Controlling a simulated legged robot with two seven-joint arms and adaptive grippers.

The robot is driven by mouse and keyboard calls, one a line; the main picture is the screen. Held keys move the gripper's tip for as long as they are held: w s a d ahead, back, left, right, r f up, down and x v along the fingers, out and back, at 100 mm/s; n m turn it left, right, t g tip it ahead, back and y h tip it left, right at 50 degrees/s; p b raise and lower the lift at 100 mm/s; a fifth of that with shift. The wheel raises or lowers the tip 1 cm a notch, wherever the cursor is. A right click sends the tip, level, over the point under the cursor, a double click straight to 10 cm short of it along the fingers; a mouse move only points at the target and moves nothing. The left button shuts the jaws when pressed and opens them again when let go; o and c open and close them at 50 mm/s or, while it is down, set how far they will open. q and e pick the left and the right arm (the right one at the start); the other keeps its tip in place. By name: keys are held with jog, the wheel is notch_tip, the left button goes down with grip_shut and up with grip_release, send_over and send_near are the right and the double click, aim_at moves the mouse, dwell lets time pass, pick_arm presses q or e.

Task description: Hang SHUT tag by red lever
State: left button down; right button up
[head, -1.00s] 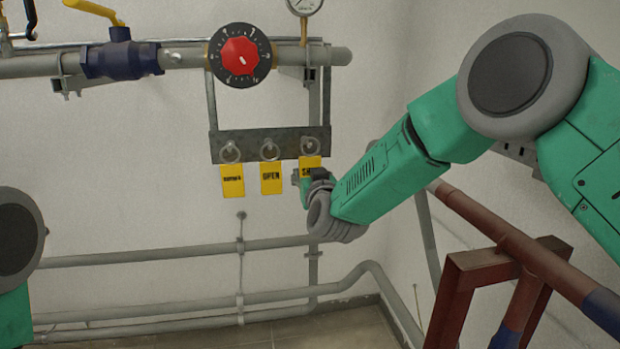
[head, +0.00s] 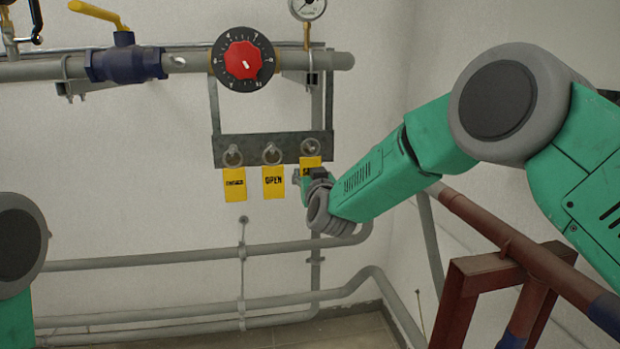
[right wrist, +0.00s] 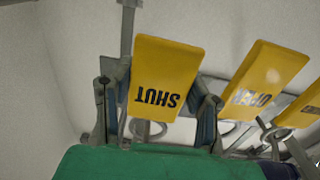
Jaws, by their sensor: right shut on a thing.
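The yellow SHUT tag (head: 310,161) is at the right end of the grey hook rack (head: 290,149). Its metal ring is still at the rightmost hook. My right gripper (head: 308,178) covers the tag's lower part. In the right wrist view the SHUT tag (right wrist: 166,78) appears upside down between the two fingers of my right gripper (right wrist: 163,108), which is shut on it. A red round knob (head: 243,60) on a black dial is on the pipe above. I cannot make out a red lever. My left gripper is out of view.
An OPEN tag (head: 273,181) and another yellow tag (head: 234,184) hang left of the SHUT tag. A blue valve with a yellow lever (head: 98,13) is at upper left. A pressure gauge (head: 307,7) is above. A brown frame (head: 470,285) stands at lower right.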

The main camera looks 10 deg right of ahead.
jog(key=shift+s, duration=0.1)
dwell(0.3)
jog(key=s+p, duration=0.2)
jog(key=s, duration=0.6)
jog(key=shift+r, duration=0.25)
dwell(0.7)
